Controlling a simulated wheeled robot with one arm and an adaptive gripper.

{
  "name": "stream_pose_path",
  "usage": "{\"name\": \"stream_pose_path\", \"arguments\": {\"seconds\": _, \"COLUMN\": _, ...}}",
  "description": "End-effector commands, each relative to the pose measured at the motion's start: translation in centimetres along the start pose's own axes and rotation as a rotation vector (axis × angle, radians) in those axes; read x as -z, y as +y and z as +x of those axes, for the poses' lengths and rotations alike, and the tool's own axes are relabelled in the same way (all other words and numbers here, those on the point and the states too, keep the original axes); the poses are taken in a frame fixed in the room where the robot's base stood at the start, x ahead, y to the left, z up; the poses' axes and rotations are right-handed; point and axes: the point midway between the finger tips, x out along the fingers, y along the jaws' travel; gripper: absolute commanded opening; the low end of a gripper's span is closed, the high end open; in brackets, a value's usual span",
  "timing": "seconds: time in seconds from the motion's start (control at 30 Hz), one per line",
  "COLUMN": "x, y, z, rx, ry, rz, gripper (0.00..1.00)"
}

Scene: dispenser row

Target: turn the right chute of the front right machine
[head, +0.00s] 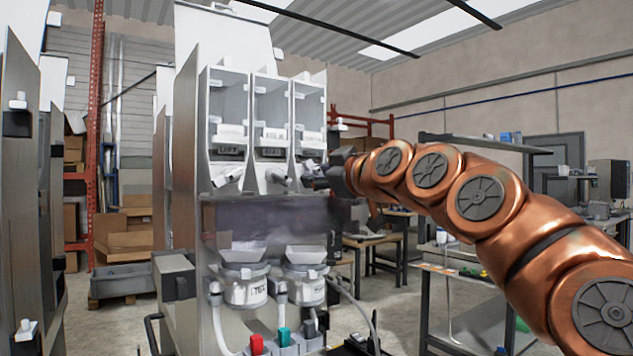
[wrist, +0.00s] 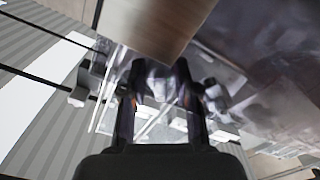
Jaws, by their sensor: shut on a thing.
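The front right machine (head: 183,150) stands in the middle of the head view, with three clear-fronted bins in a row above three chutes. The left chute (head: 228,178) and the middle chute (head: 277,180) show as pale spouts. My gripper (head: 314,181) reaches in from the right at the right chute, and its dark fingers mostly hide that chute. In the wrist view, my gripper (wrist: 160,98) has one finger on either side of the pale right chute (wrist: 158,82) and is shut on it. The image there is blurred, so the chute's exact turn cannot be told.
Another machine (head: 20,190) stands at the left edge. A workbench (head: 455,268) stands to the right, behind my arm.

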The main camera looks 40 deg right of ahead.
Motion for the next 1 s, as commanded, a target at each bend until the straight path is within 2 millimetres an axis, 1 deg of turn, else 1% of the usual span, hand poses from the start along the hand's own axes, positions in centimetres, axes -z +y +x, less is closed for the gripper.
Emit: {"name": "stream_pose_path", "arguments": {"seconds": 1.0, "x": 0.11, "y": -0.10, "z": 0.07, "rx": 0.000, "ry": -0.004, "rz": 0.965, "gripper": 0.00}}
